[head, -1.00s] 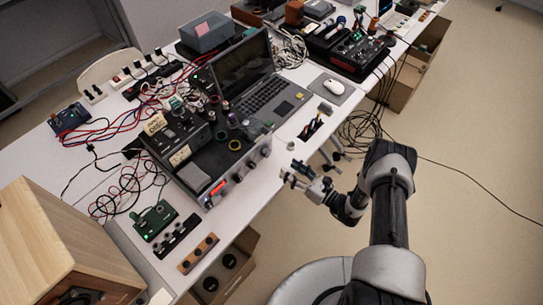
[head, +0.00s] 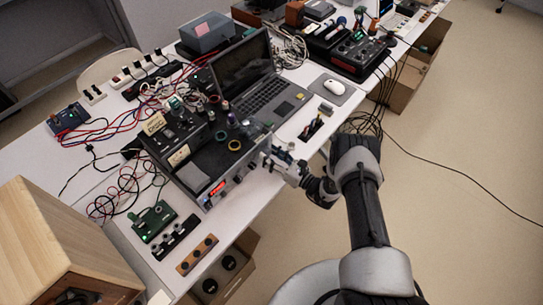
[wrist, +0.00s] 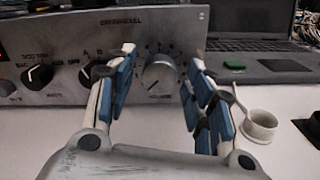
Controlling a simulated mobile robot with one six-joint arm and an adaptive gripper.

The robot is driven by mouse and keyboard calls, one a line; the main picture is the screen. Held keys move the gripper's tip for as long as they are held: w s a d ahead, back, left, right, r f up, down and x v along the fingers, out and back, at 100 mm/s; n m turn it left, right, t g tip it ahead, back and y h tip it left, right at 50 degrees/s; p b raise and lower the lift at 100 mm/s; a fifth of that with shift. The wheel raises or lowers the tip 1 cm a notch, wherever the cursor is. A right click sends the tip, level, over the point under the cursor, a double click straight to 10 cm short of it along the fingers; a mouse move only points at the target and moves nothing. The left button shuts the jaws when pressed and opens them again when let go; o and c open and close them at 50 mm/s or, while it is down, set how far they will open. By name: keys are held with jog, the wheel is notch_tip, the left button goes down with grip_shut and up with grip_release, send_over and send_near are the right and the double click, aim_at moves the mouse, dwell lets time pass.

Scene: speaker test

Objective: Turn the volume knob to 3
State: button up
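A silver round knob (wrist: 160,75) with a printed scale around it sits on the front panel (wrist: 55,80) of a grey device. The small markings are too blurred to read, and I cannot tell where the knob points. My gripper (wrist: 162,58) is open, with one blue-padded finger on each side of the knob in the wrist view. I see gaps between the fingers and the knob. In the head view my gripper (head: 268,156) is at the right end of the device's front (head: 238,178) and hides the knob there.
Black knobs (wrist: 38,75) stand left on the same panel. A laptop (wrist: 262,55) is behind at the right. A small white cup-like ring (wrist: 258,124) lies on the table near the right finger. Loose items clutter the device's top (head: 215,158).

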jog(key=c, duration=0.9)
jog(key=shift+c, duration=0.2)
jog(key=shift+f+m+b, duration=0.1)
jog(key=shift+m+b, duration=0.2)
jog(key=shift+b, duration=0.05)
jog(key=m+b, duration=0.2)
jog(key=shift+f+m+b, duration=0.1)
jog(key=shift+m+b, duration=0.2)
jog(key=m+b, duration=0.3)
jog(key=m, duration=0.1)
jog(key=shift+m, duration=0.3)
jog(key=m+b, duration=0.2)
jog(key=m, duration=0.2)
jog(key=shift+m+b, duration=0.55)
jog(key=shift+m, duration=1.55)
